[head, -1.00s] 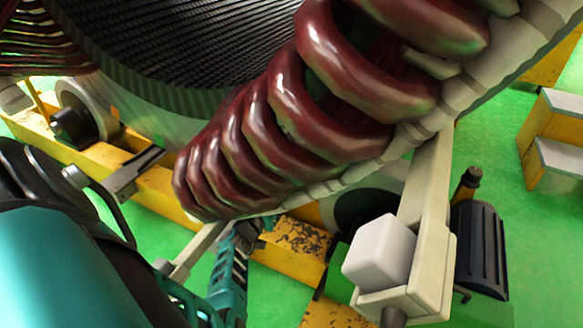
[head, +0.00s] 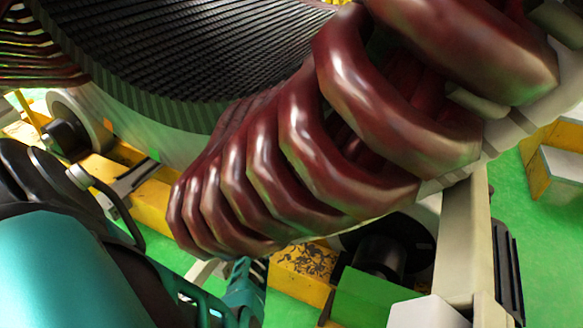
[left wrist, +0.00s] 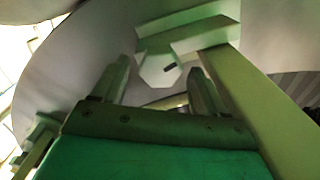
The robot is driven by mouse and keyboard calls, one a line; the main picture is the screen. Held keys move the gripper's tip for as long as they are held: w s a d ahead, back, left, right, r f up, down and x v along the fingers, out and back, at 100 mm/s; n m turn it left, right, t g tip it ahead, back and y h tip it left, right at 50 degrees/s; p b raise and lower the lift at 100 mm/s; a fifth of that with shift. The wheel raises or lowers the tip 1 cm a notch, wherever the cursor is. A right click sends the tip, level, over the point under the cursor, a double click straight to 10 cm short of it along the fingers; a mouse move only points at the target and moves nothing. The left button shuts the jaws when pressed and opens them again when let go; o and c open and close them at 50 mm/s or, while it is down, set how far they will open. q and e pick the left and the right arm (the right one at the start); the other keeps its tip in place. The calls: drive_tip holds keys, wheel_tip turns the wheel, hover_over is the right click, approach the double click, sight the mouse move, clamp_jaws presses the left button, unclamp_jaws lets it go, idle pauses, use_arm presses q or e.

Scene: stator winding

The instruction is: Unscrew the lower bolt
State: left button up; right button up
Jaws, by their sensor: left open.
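In the left wrist view, the two fingers of my left gripper (left wrist: 158,82) stand apart, open, with nothing between their pads that I can make out as held. Just beyond the fingertips is a pale hexagonal bolt head (left wrist: 160,68) under a light bracket; I take it for the lower bolt. Whether the fingers reach around it is unclear. In the head view, my left gripper's teal body (head: 245,285) is below the dark red coils, and its fingertips are hidden. The bolt is not visible there. My right gripper is in neither view.
Large red winding coils (head: 300,165) hang over the gripper and block the head view. A yellow beam (head: 150,205) runs below the stator. A light post (head: 462,240) and a green block (head: 365,295) stand at the right. Green floor shows at far right.

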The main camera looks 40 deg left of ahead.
use_arm(q)
drive_tip(key=shift+c, duration=0.3)
drive_tip(key=c, duration=1)
drive_tip(key=shift+n, duration=0.3)
drive_tip(key=shift+f+n, duration=0.2)
drive_tip(key=shift+n, duration=7.3)
drive_tip(key=shift+f+n, duration=0.2)
drive_tip(key=shift+n, duration=7.3)
